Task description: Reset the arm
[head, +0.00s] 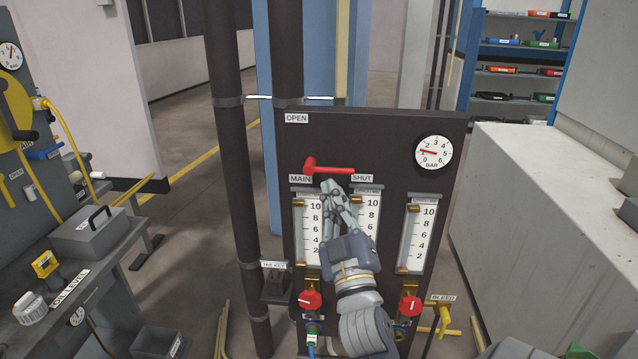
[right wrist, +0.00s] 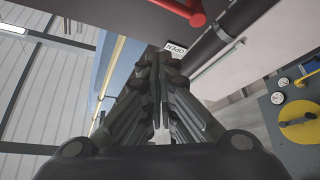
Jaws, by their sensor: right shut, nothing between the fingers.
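My right gripper (head: 333,190) is in front of the dark panel (head: 385,130), its fingers pointing up, just below the red main handle (head: 330,169). The handle lies level, its free end to the right toward the SHUT label (head: 363,178). The fingers are closed together with nothing between them; the right wrist view shows them (right wrist: 160,65) pressed together. In that view part of the red handle (right wrist: 182,10) shows at the top, apart from the fingers. My left gripper is not in view.
Several sight gauges (head: 421,237) and a pressure dial (head: 434,152) are on the panel. Below are red knobs (head: 410,306) and a yellow bleed valve (head: 441,318). A bench (head: 92,285) with a grey box stands left, a pale block (head: 535,200) right.

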